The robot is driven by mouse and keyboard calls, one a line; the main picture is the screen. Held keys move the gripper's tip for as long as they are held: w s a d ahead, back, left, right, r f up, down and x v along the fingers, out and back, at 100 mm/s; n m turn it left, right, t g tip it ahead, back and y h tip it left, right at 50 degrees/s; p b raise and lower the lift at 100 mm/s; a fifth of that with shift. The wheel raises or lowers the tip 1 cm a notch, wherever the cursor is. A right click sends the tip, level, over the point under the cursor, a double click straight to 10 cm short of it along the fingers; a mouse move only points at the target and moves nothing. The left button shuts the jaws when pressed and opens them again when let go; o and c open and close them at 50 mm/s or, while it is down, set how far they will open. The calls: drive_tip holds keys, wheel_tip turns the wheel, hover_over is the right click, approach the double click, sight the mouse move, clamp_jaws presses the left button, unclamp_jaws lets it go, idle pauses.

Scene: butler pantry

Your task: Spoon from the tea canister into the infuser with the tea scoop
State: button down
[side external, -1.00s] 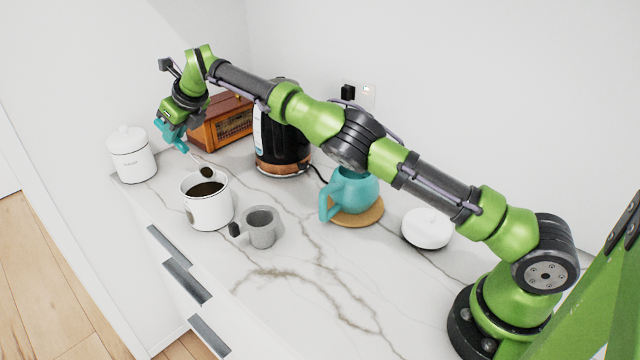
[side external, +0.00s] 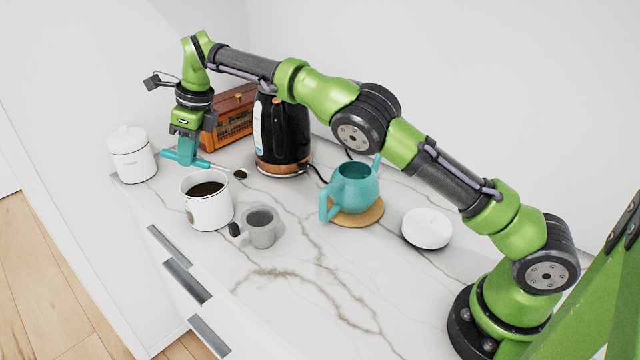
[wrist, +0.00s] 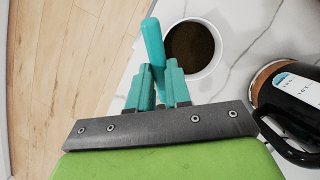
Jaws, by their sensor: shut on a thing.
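My gripper (side external: 187,158) points down behind the open tea canister and is shut on the teal handle of the tea scoop (side external: 204,163). The scoop lies nearly level, with its small bowl to the right, over the counter behind the canister; dark matter shows in the bowl. The white tea canister (side external: 208,213) is open and holds dark tea. The infuser (side external: 262,230), a grey cup with a black handle, stands just right of it. In the wrist view the scoop handle (wrist: 153,45) rises between my fingers (wrist: 160,88); the bowl is hidden. The canister's tea (wrist: 190,46) shows beyond.
A black kettle (side external: 283,135) and a wooden radio (side external: 232,120) stand behind. A lidded white canister (side external: 132,158) is at left. A teal teapot (side external: 355,188) sits on a cork mat (side external: 362,218), with a white lid (side external: 427,226) to its right. The front counter is clear.

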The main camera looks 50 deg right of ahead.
drive_tip(key=shift+s+a+f+n, duration=0.65)
drive_tip(key=shift+s+f+n, duration=0.8)
drive_tip(key=shift+s, duration=1.85)
drive_tip(key=s+d+r+t+y, duration=0.3)
drive_tip(key=d+y, duration=0.1)
drive_tip(key=y, duration=0.2)
drive_tip(key=shift+r+t+y, duration=0.25)
drive_tip(key=shift+t+y, duration=0.05)
drive_tip(key=shift+r, duration=0.1)
wheel_tip(320, 180, up, 6)
drive_tip(key=shift+f, duration=0.1)
drive_tip(key=shift+w+d, duration=0.1)
